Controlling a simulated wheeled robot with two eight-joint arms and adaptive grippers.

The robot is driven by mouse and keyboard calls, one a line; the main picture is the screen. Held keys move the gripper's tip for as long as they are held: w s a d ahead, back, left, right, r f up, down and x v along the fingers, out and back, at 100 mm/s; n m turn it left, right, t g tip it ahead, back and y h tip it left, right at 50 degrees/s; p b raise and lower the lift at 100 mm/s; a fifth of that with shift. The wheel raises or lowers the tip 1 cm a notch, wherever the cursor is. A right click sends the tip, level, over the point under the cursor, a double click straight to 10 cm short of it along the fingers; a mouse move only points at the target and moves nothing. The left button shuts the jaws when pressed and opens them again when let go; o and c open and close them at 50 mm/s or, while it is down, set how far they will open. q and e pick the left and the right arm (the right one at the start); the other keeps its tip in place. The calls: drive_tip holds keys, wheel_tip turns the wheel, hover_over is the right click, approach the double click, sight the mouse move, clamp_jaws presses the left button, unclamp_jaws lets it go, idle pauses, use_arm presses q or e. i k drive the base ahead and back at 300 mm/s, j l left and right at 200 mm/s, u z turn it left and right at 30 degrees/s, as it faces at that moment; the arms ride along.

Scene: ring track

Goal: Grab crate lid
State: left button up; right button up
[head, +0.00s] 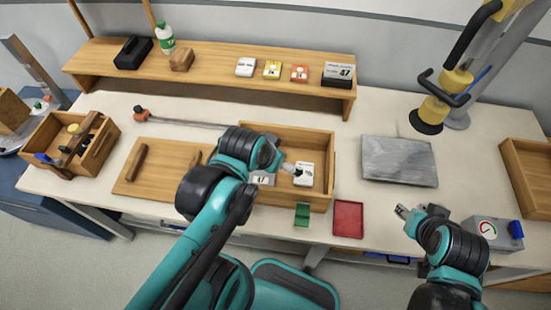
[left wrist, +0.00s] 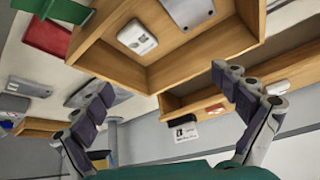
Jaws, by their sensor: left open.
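The crate lid (head: 162,168) is a flat wooden board with dark wooden grips, lying on the table left of the open wooden crate (head: 325,160). My left arm hides part of its right side. My left gripper (head: 290,168) is over the crate, to the right of the lid. In the left wrist view my left gripper (left wrist: 163,80) is open with nothing between its fingers, and the crate (left wrist: 205,58) fills the top middle. The lid does not show there. My right gripper (head: 406,212) is over the table's front right; its jaws are too small to read.
The crate holds a white box (head: 304,174) and a grey plate (head: 262,179). A red tray (head: 348,219) and a green block (head: 302,215) sit in front. A wooden toolbox (head: 103,145) stands left of the lid. A grey slab (head: 399,161) lies right; a shelf (head: 215,81) runs behind.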

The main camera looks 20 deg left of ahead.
sight(154, 169)
drive_tip(key=k+j+u, duration=0.4)
drive_tip(key=j+u, duration=0.2)
drive_tip(key=j, duration=0.15)
drive_tip(key=u, duration=0.95)
drive_tip(key=i+j+z, duration=0.3)
drive_tip(key=j+z, duration=0.35)
drive_tip(key=i+j+z, duration=0.15)
drive_tip(key=z, duration=0.15)
drive_tip(key=j, duration=0.1)
